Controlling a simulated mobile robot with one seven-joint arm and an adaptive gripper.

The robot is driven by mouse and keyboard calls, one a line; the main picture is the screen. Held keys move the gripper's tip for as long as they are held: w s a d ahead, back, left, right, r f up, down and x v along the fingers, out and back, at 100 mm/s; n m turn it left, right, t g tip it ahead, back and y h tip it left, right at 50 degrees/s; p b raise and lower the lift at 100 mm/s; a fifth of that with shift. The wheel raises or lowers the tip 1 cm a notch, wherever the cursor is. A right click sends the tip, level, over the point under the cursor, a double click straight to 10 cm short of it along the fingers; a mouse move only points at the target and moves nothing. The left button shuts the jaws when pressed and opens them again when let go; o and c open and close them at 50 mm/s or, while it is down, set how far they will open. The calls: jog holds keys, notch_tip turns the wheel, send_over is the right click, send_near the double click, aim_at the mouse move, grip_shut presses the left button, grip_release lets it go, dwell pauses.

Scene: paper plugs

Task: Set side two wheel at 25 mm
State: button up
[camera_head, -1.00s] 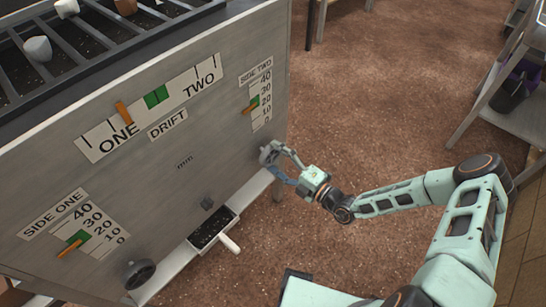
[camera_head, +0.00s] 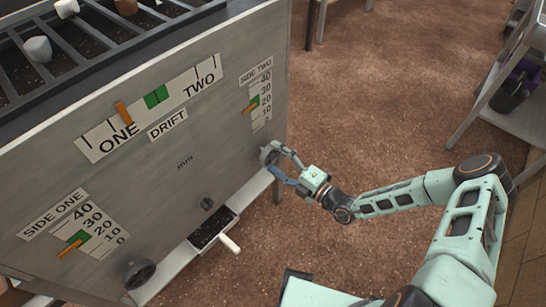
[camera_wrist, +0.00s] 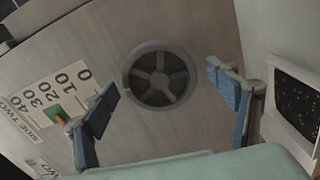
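The side two wheel (camera_wrist: 160,75) is a dark, spoked round handwheel on the grey panel. In the head view the wheel (camera_head: 267,155) is partly hidden by my gripper. My gripper (camera_head: 279,165) reaches it from the right. In the wrist view my gripper (camera_wrist: 165,98) is open, its blue finger pads wide apart on either side of the wheel, with no clear contact visible. The side two scale (camera_head: 267,99) runs 0 to 40. Its orange pointer (camera_head: 248,109) sits near 20, beside a green mark (camera_head: 255,101); the exact reading is too small to tell.
The side one scale (camera_head: 91,228) and its wheel (camera_head: 140,273) are at lower left. The drift scale (camera_head: 150,101) is above. A small tray with a white handle (camera_head: 229,243) projects below the panel. Open floor (camera_head: 390,100) lies to the right.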

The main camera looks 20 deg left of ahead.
aim_at(273, 157)
jog(key=shift+d, duration=0.1)
dwell(0.5)
jog(key=shift+v, duration=1.9)
jog(key=shift+p+v, duration=0.4)
jog(key=shift+v, duration=1.6)
jog(key=v, duration=1.2)
jog(key=shift+f, duration=0.1)
